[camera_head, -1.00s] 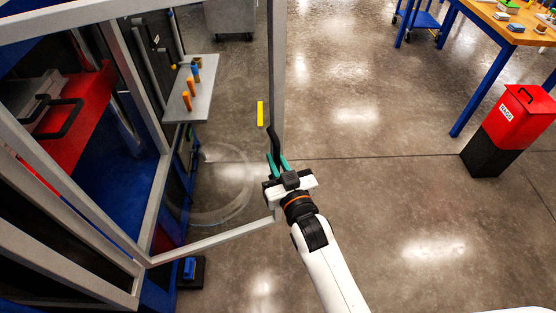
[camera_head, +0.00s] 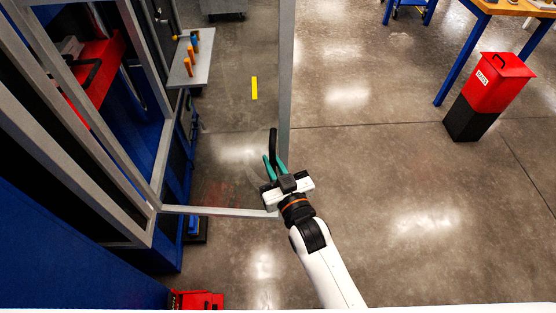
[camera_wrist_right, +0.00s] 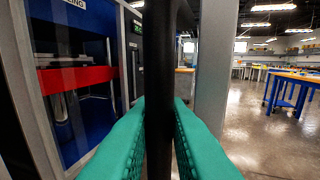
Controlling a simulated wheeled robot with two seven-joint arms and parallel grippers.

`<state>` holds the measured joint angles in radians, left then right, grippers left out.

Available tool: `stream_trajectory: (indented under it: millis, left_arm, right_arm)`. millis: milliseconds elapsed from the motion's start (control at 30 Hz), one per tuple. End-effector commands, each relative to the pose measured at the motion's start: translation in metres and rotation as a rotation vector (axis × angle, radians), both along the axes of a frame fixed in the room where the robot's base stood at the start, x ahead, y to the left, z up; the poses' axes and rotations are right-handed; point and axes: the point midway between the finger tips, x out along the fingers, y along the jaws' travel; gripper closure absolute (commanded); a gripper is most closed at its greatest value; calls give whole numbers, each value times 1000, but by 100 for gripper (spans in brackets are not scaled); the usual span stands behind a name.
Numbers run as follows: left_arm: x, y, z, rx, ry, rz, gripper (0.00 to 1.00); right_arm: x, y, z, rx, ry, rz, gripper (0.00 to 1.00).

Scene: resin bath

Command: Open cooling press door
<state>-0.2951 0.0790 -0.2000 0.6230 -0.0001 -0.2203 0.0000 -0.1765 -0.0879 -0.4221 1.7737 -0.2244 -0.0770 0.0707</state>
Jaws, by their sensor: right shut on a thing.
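The cooling press door is a clear panel in a grey metal frame (camera_head: 285,75), swung well out from the press (camera_head: 150,100) at the left of the head view. A black bar handle (camera_head: 273,143) stands on the door's outer edge. My right gripper (camera_head: 275,165), with teal fingers, is shut on this handle; in the right wrist view the fingers (camera_wrist_right: 160,130) press on both sides of the upright black handle (camera_wrist_right: 160,70). Behind it in that view is the press with its red part (camera_wrist_right: 75,78). My left gripper is not in view.
A grey shelf (camera_head: 202,68) with orange and blue pieces sticks out from the press. A red and black bin (camera_head: 490,90) and a wooden-topped table (camera_head: 510,6) stand at the right. A red box (camera_head: 197,300) lies at the bottom left. The middle floor is open.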

Motion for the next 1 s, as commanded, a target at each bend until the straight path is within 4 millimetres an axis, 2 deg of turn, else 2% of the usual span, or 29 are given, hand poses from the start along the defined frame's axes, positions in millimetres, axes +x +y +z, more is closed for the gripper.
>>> stream_trajectory:
  millis: [333,367,433,467,767,867,1000]
  left_arm:
    - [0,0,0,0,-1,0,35]
    - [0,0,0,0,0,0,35]
    - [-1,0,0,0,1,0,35]
    - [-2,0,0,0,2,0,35]
    - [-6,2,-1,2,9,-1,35]
    - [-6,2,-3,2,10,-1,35]
    - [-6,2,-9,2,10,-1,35]
  right_arm:
    - [0,2,3,3,-6,3,100]
    - [0,2,3,3,-6,3,81]
    - [0,2,2,2,-6,3,69]
    - [0,2,2,2,-5,3,67]
    - [-2,0,0,1,-2,1,67]
    - [-10,-3,-1,1,0,1,67]
    - [-34,-12,-2,0,0,2,67]
